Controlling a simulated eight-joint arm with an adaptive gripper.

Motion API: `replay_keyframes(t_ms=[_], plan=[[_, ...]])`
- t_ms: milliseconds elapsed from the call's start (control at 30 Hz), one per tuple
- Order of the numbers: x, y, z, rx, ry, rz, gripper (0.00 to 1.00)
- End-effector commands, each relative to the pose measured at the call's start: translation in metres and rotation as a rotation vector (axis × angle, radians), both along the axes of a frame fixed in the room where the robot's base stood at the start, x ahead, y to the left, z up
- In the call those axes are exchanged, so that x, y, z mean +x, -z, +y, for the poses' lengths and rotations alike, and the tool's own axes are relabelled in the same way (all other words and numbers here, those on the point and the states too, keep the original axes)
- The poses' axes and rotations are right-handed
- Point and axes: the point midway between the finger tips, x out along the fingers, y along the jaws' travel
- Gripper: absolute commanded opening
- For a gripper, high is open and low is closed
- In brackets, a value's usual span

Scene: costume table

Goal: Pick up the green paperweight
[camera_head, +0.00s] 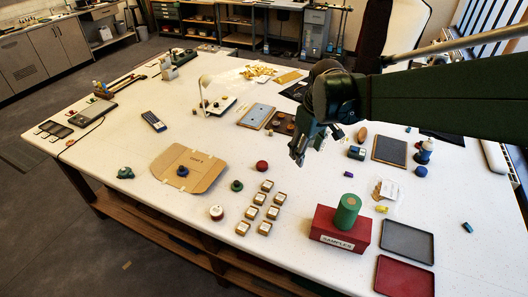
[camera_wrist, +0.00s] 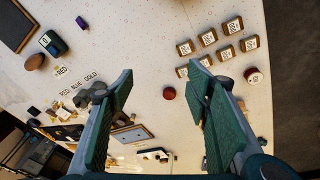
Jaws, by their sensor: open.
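A green cylinder (camera_head: 347,211), which looks like the green paperweight, stands upright on a red box labelled SAMPLES (camera_head: 332,232) near the table's front edge. My gripper (camera_head: 302,150) is above the table, farther back and to the left of the cylinder, and apart from it. In the wrist view my gripper (camera_wrist: 160,77) has its two fingers spread wide with nothing held between them. I cannot make out the green cylinder in the wrist view.
Several small labelled boxes (camera_head: 262,207) stand left of the red box. A grey tray (camera_head: 408,242) and a red tray (camera_head: 404,277) lie to its right. A dark red round object (camera_head: 262,166) sits behind the boxes. A cardboard sheet (camera_head: 190,160) lies farther left.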

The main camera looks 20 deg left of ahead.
Motion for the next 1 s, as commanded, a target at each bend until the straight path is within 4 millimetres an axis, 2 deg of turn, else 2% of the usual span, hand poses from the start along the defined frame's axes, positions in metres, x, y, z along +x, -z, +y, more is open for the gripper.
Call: replay_keyframes(t_ms=[33,500,1000], plan=[[0.002,0.007,0.014,-0.007,-0.024,0.007,0.48],[0.005,0.070,0.126,-0.070,-0.242,0.068,0.48],[-0.018,0.153,0.238,-0.136,-0.468,0.130,0.48]])
